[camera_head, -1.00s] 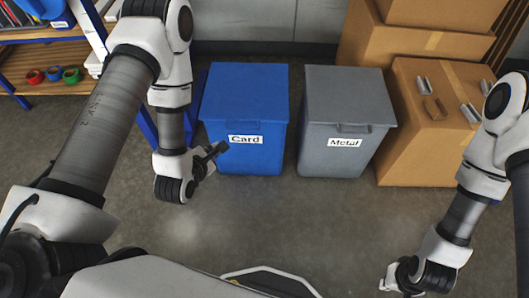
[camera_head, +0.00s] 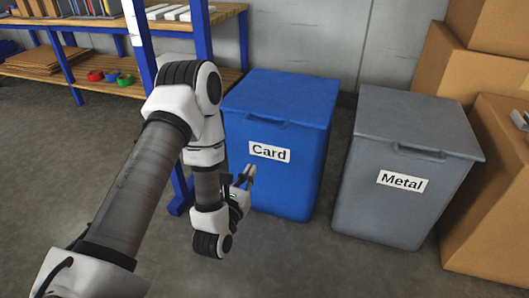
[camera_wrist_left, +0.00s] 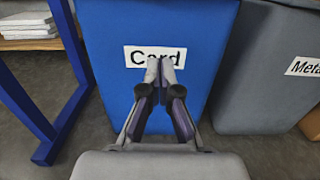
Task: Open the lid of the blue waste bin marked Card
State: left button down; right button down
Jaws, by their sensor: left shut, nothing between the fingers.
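The blue waste bin (camera_head: 270,185) marked Card stands on the floor in the middle of the head view. Its flat blue lid (camera_head: 282,95) is down, with a handle at its front edge. My left gripper (camera_head: 247,174) is shut and empty, in front of the bin's front face and just left of and below the white Card label (camera_head: 269,152). In the left wrist view my left gripper (camera_wrist_left: 159,64) points at the blue bin (camera_wrist_left: 210,62), and its fingertips cover part of the label. Whether they touch the bin I cannot tell. My right gripper is not in view.
A grey bin (camera_head: 395,205) marked Metal stands just to the right, its lid down. Cardboard boxes (camera_head: 490,195) are stacked at the far right. A blue-framed shelf (camera_head: 105,75) with wooden boards is at the back left, one post near the blue bin. The floor in front is clear.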

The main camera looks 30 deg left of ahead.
pick_arm(q)
jog(key=w+a+r+p, duration=0.2)
jog(key=w+r+p, duration=0.1)
jog(key=w, duration=0.7)
jog(key=shift+a+r+p, duration=0.25)
jog(key=shift+r+p, duration=0.1)
jog(key=shift+r, duration=0.45)
jog(key=shift+w+r, duration=0.1)
